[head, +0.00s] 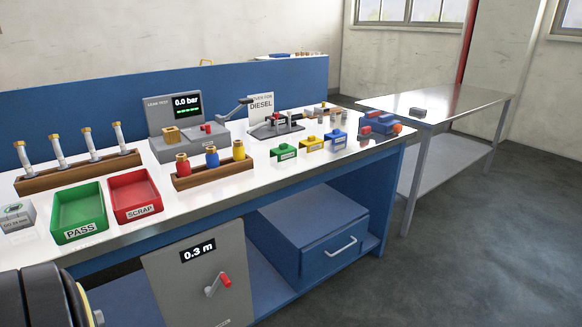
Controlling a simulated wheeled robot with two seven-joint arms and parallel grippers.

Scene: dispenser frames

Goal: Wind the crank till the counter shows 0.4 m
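The crank (213,288) is a light grey arm with a red knob (225,280) at its upper right end. It sits on a grey panel (166,281) below the front edge of the bench. The counter (198,250) above the crank is a black display that reads 0.3 m. A dark rounded part with a yellowish edge, probably of my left arm, shows at the lower left corner. Neither of my grippers' fingers can be seen, and nothing is touching the crank.
A green PASS tray (97,230), a red SCRAP tray (152,210) and a leak test unit (165,150) reading 0.0 bar stand on the bench above. A blue drawer (330,248) is right of the panel. The floor in front of the right side is clear.

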